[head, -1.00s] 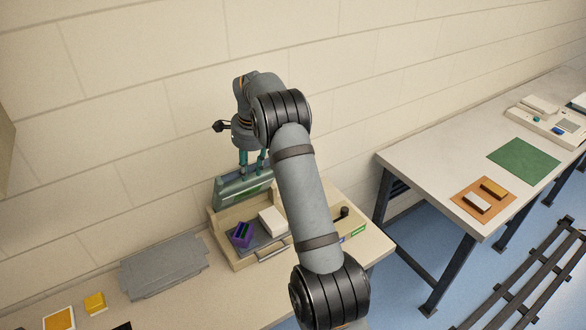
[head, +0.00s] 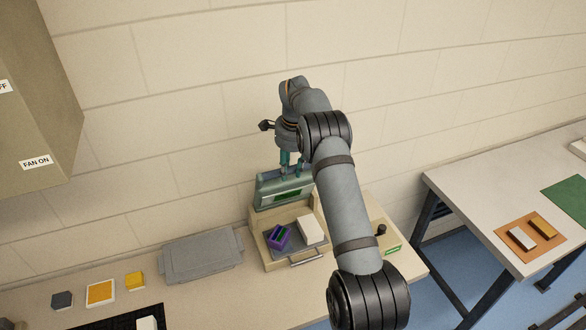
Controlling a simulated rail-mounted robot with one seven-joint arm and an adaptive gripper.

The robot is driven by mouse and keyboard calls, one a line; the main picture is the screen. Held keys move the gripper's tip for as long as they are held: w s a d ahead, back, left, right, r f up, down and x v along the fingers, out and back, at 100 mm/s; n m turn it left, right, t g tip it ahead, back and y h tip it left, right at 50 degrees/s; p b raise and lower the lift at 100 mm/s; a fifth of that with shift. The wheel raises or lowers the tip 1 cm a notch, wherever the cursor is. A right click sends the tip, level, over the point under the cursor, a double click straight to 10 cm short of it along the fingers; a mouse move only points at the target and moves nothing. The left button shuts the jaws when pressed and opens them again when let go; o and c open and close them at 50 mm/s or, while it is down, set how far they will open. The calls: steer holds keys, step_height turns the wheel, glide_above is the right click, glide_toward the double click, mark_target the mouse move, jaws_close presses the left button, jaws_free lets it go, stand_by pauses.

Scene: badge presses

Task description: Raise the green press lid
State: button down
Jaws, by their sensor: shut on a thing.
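The badge press has a beige body (head: 258,223) and stands on the bench against the wall. Its green lid (head: 268,191) stands raised, close to upright, along the back of the press. A darker green panel (head: 287,197) shows on the lid's face. My gripper (head: 292,168) points down from above, its teal fingers shut at the lid's top edge. The exact contact is too small to see. Inside the open press, a purple block with a green stripe (head: 278,238) and a white block (head: 311,228) sit on a dark tray (head: 296,248) with a front handle.
A grey flat case (head: 200,256) lies left of the press. Yellow, orange and dark pieces lie further left. A black-knobbed lever (head: 380,230) stands at the press's right, beside my arm. A second table (head: 470,200) with an orange mat (head: 515,245) is at right.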

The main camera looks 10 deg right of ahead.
steer(key=c, duration=1.8)
jaws_free()
steer(key=shift+w+a+r+t, duration=0.15)
steer(key=shift+w+r+t, duration=0.05)
steer(key=shift+w+r, duration=0.3)
steer(key=shift+w+a+r+t, duration=0.15)
steer(key=shift+w+r+t, duration=0.05)
steer(key=shift+w+r, duration=0.3)
steer(key=o, duration=0.5)
steer(key=shift+w+f, duration=0.15)
steer(key=s+d+v, duration=0.1)
steer(key=v, duration=0.9)
steer(key=shift+d+r+g, duration=0.3)
steer(key=shift+g, duration=0.1)
steer(key=shift+d, duration=0.1)
steer(key=w+f, duration=0.1)
steer(key=f, duration=0.2)
steer(key=a+f, duration=0.1)
steer(key=f, duration=0.2)
steer(key=w+f, duration=0.1)
steer(key=f, duration=0.2)
steer(key=shift+w+a, duration=0.25)
steer(key=shift+w, duration=0.05)
